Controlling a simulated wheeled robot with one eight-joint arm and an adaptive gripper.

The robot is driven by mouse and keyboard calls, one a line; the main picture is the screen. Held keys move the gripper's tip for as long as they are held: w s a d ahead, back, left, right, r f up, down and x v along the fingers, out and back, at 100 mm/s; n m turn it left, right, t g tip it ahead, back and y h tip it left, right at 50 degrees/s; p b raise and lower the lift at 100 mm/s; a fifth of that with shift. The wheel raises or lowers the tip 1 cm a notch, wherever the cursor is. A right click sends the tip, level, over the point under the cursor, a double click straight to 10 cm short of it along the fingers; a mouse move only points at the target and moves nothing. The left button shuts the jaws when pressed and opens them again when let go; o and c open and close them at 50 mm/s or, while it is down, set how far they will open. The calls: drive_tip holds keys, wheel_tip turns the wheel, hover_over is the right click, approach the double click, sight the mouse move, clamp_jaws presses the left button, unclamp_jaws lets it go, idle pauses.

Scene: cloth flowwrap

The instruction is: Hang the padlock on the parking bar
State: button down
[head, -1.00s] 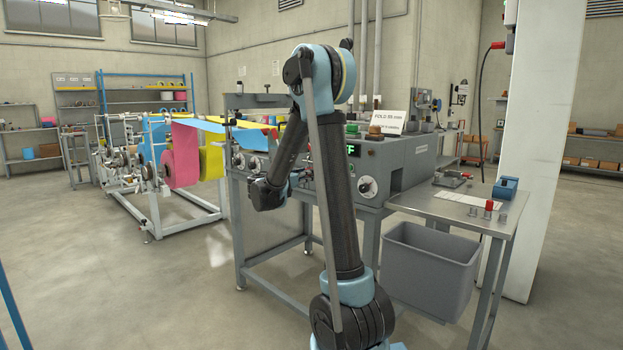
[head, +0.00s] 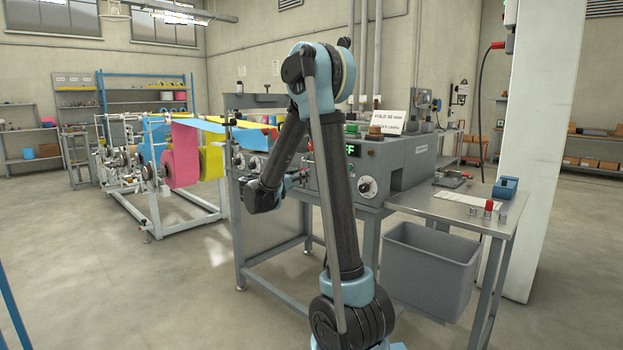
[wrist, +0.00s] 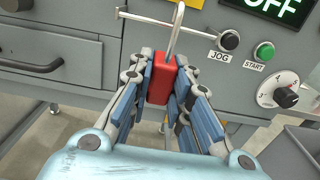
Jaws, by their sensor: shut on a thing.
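The red padlock (wrist: 160,82) is held between the fingertips of my gripper (wrist: 161,88) in the wrist view. Its body is upright and its silver shackle (wrist: 176,32) points up. The parking bar (wrist: 150,19) is a thin metal rod with an upright end piece at its left, in front of the grey machine. The shackle overlaps the bar in this view. I cannot tell whether it goes around the bar or only passes in front of it. In the head view my arm mostly hides the gripper, and the padlock cannot be made out.
The machine front carries a black JOG button (wrist: 229,40), a green START button (wrist: 264,51) and a selector knob (wrist: 285,97) right of the padlock. A drawer (wrist: 40,62) is at left. A grey bin (head: 430,255) hangs under the side table. The floor at left is open.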

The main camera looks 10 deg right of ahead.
drive_tip(key=shift+v, duration=1.1)
